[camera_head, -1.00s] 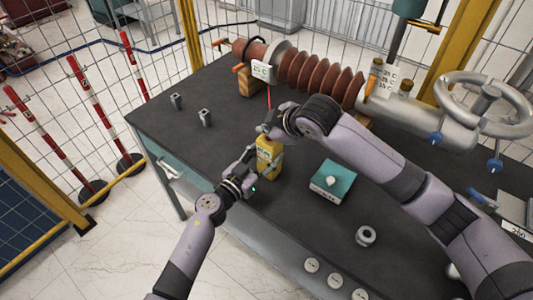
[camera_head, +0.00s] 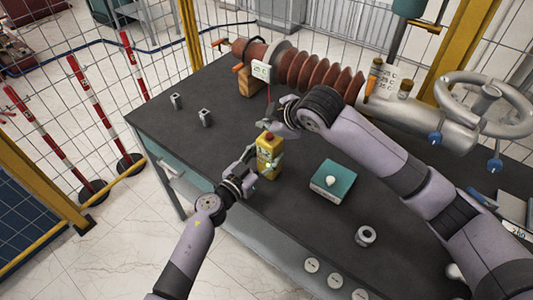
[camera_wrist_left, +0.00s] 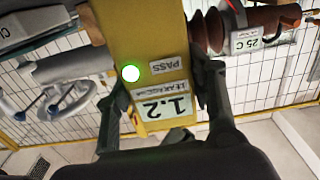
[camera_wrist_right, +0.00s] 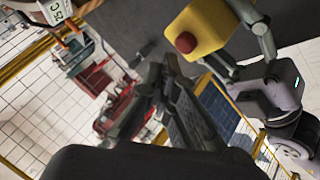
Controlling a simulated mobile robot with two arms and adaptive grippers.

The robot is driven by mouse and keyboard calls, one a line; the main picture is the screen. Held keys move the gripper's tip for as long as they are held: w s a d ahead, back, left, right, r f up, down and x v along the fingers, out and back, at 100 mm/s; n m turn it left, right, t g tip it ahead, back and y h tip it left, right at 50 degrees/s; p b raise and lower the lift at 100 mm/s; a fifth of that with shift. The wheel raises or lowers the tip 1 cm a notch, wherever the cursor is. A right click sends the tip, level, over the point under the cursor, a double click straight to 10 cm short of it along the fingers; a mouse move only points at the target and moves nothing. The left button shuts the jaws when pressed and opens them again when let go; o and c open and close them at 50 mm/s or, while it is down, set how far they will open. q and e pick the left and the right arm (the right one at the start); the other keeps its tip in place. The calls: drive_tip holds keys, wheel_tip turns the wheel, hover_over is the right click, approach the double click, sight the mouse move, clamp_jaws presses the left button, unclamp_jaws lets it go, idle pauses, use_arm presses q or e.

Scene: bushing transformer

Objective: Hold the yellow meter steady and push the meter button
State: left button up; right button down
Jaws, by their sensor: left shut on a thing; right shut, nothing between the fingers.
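My left gripper (camera_head: 262,160) is shut on the meter's body. In the left wrist view the meter (camera_wrist_left: 145,30) sits between my left fingers (camera_wrist_left: 165,95), with a lit green lamp (camera_wrist_left: 130,73), a PASS label and a 1.2 reading. My right gripper (camera_head: 274,128) is shut and empty, just above and beside the button. In the right wrist view its closed fingertips (camera_wrist_right: 163,70) are apart from the button (camera_wrist_right: 186,42).
A ribbed brown bushing (camera_head: 318,76) lies behind the meter. A teal-topped box (camera_head: 332,180) and a metal ring (camera_head: 366,236) are to the right. Two small metal pieces (camera_head: 205,118) stand at the left. The table between is clear.

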sight(268, 137)
drive_tip(key=shift+r, duration=2.5)
use_arm(q)
drive_tip(key=o, duration=1.5)
drive_tip(key=v, duration=1.2)
drive_tip(key=shift+d+f, duration=0.1)
use_arm(e)
drive_tip(key=shift+f, duration=0.1)
